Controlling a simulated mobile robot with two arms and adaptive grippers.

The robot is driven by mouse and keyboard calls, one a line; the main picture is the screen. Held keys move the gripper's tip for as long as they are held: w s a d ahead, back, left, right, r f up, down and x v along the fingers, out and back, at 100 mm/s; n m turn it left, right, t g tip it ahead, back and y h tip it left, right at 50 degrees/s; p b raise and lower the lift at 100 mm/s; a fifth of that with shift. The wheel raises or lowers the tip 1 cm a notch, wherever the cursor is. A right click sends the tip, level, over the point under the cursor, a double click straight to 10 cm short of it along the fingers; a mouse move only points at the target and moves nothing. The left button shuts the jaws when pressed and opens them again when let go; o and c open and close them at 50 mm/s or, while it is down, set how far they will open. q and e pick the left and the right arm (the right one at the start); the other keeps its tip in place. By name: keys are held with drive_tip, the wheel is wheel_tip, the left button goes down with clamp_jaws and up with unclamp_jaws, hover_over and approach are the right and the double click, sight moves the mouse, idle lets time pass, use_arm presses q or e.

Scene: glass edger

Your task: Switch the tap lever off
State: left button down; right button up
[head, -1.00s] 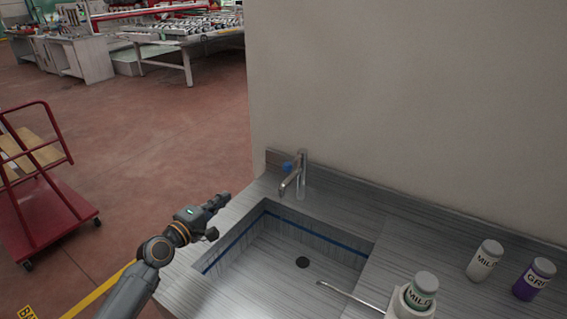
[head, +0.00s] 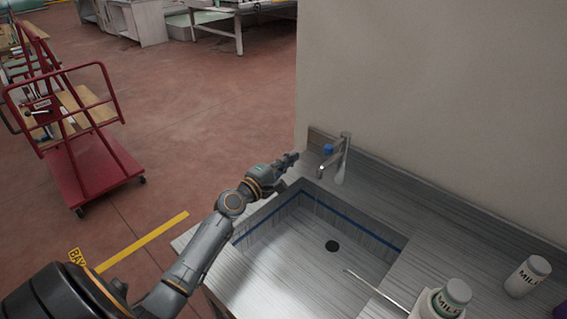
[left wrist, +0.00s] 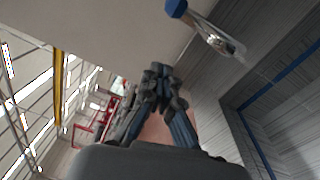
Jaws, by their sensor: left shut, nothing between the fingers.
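The silver tap (head: 341,160) stands upright at the back left corner of the sink, its spout pointing toward the basin. Its blue lever knob (head: 328,149) sits on the left side of the tap. In the left wrist view, the blue knob (left wrist: 176,8) and the tap (left wrist: 215,36) show at the top, right of the fingers. My left gripper (head: 293,156) is shut and empty, just left of the blue knob and apart from it. The fingertips also show in the left wrist view (left wrist: 158,68). My right gripper is not in view.
The sink basin (head: 290,240) is empty with a dark drain. A bottle in a white holder (head: 440,300), a thin rod (head: 375,288) and a milk bottle (head: 528,276) are at the right. A wall rises behind the counter. A red cart (head: 90,165) stands on the floor at left.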

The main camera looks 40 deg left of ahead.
sight(336, 144)
use_arm(q)
drive_tip(key=w+d+p, duration=0.3)
drive_tip(key=w+d, duration=0.1)
drive_tip(key=w, duration=0.1)
drive_tip(key=shift+d+r, duration=0.15)
drive_tip(key=shift+r, duration=0.3)
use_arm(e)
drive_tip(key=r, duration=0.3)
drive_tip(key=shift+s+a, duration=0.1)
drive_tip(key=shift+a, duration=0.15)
use_arm(q)
drive_tip(key=shift+d, duration=0.1)
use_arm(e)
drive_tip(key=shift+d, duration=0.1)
